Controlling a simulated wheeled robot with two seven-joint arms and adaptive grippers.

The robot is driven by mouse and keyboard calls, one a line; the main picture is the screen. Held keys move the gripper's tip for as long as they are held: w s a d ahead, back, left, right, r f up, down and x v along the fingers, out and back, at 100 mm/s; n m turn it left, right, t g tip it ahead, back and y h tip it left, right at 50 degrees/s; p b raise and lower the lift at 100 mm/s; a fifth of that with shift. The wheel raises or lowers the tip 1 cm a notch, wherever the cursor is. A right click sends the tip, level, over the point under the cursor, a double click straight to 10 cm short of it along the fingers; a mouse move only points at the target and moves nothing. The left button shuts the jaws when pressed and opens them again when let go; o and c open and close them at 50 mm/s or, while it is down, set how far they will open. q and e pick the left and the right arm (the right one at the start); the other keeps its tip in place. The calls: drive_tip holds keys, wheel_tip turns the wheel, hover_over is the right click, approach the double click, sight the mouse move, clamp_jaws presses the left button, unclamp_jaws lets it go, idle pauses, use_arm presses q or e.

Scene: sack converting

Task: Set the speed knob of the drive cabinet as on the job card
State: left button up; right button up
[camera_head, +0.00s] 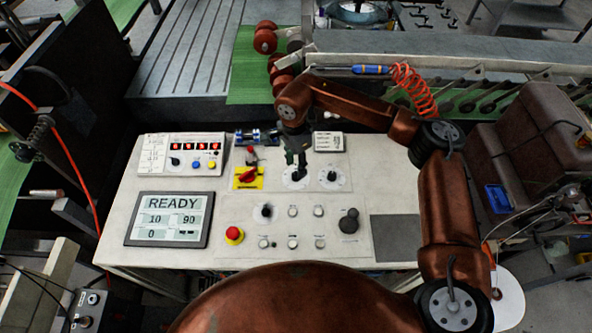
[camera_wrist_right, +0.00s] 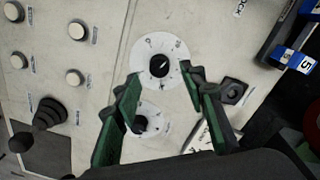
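The drive cabinet's pale panel (camera_head: 120,225) carries two black knobs on round white dials. My right gripper (camera_head: 296,168) points down at the left dial knob (camera_head: 297,177), partly hiding it. In the wrist view, that knob (camera_wrist_right: 159,66) lies at the open fingertips (camera_wrist_right: 161,75), with a gap on both sides. The other dial knob (camera_head: 332,176) is to its right and shows between the fingers in the wrist view (camera_wrist_right: 140,124). Dial lettering is too small to read, so I cannot tell which is the speed knob. A small printed card (camera_head: 329,142) stands behind the dials. My left gripper is out of view.
A screen (camera_head: 169,218) reads READY, 10, 90 and 0. A red-digit display unit (camera_head: 180,153), a red rotary switch on yellow (camera_head: 248,176), a red stop button (camera_head: 234,235), several push buttons and a black joystick (camera_head: 349,221) surround the dials.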

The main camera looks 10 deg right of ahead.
sight(295, 173)
wheel_tip(295, 173, up, 8)
drive_tip(key=shift+w+r, duration=0.15)
idle(0.6)
